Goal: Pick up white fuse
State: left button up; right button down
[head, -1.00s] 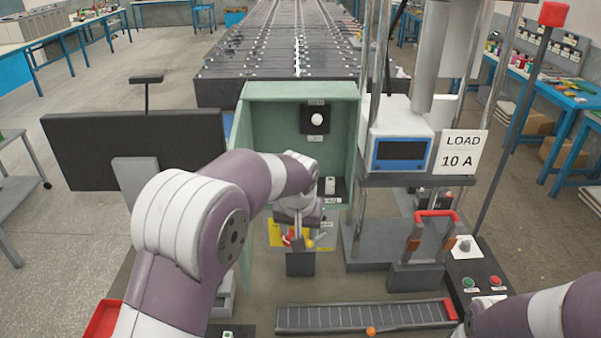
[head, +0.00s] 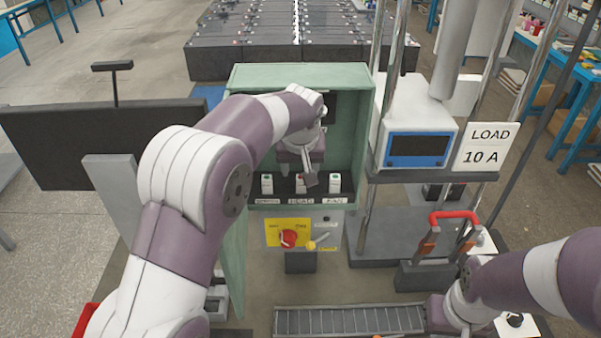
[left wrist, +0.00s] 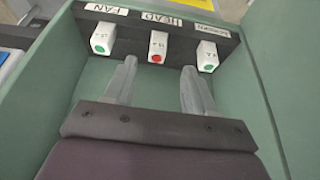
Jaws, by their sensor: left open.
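Three white fuses stand in a row on a dark strip inside the green cabinet. In the left wrist view the middle fuse (left wrist: 157,47) has a red dot; the FAN fuse (left wrist: 103,38) and the other end fuse (left wrist: 207,56) have green dots. In the head view they are the left fuse (head: 267,184), middle fuse (head: 300,184) and FAN fuse (head: 335,184). My left gripper (left wrist: 158,82) is open and empty, its fingers pointing toward the row, with the middle fuse between their lines and apart from them. My right gripper (head: 437,312) is by the grey ribbed strip; its jaws are unclear.
The green cabinet (head: 240,215) walls the fuses in on both sides. Below them is a yellow panel with a red knob (head: 289,238). A red-handled switch (head: 447,218) and load meter (head: 418,150) stand right. A dark monitor (head: 95,140) stands left.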

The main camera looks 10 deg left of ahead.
aim_at(301, 179)
pick_arm(q)
jog(key=shift+w+p+x, duration=0.2)
jog(key=shift+p+x, duration=0.2)
jog(key=shift+x, duration=0.65)
jog(key=shift+p+x, duration=0.8)
jog(key=shift+p, duration=0.3)
jog(key=x, duration=0.3)
jog(key=shift+s+d, duration=0.1)
jog(key=shift+d, duration=0.05)
jog(key=shift+w+f, duration=0.3)
jog(key=shift+w, duration=0.05)
jog(key=shift+s+r, duration=0.15)
jog(key=shift+s, duration=0.15)
grip_shut()
